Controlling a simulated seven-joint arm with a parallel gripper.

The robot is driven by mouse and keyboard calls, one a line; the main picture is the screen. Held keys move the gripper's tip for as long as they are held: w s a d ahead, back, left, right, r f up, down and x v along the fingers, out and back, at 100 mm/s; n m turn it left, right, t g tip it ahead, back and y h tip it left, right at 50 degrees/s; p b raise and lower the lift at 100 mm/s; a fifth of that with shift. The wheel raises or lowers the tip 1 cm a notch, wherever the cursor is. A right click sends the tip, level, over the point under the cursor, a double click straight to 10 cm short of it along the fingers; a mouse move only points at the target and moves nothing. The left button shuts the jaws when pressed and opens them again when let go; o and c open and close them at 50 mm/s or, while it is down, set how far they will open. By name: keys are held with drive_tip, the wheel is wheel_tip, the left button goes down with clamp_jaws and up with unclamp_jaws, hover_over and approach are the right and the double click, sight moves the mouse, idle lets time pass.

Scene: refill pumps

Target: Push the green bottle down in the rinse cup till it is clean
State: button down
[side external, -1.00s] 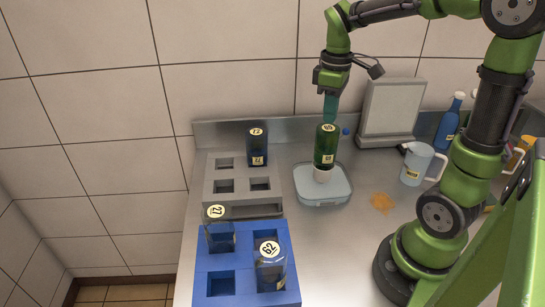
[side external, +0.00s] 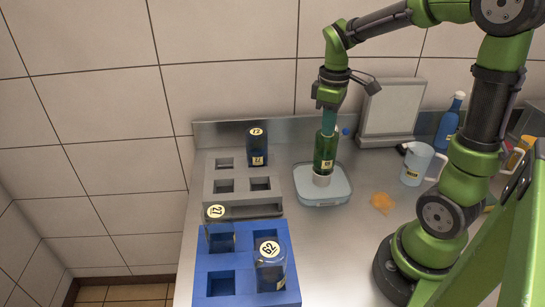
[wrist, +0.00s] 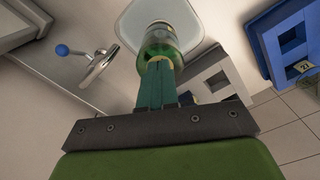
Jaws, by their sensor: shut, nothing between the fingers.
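In the wrist view the shut fingertips (wrist: 158,66) reach the top of the green bottle (wrist: 156,40). They appear to be touching it from above, not around it.
A grey rack (side external: 213,199) holds a dark bottle (side external: 257,147). A blue rack (side external: 212,263) holds two clear bottles, marked 27 (side external: 219,236) and 62 (side external: 269,267). A pitcher (side external: 413,165), an orange spill (side external: 382,202) and a grey panel (side external: 391,109) are to the right.

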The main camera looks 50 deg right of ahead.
drive_tip(key=shift+r, duration=2.5)
drive_tip(key=shift+f, duration=0.1)
drive_tip(key=shift+f, duration=2.45)
drive_tip(key=shift+r, duration=2.55)
drive_tip(key=shift+f, duration=0.15)
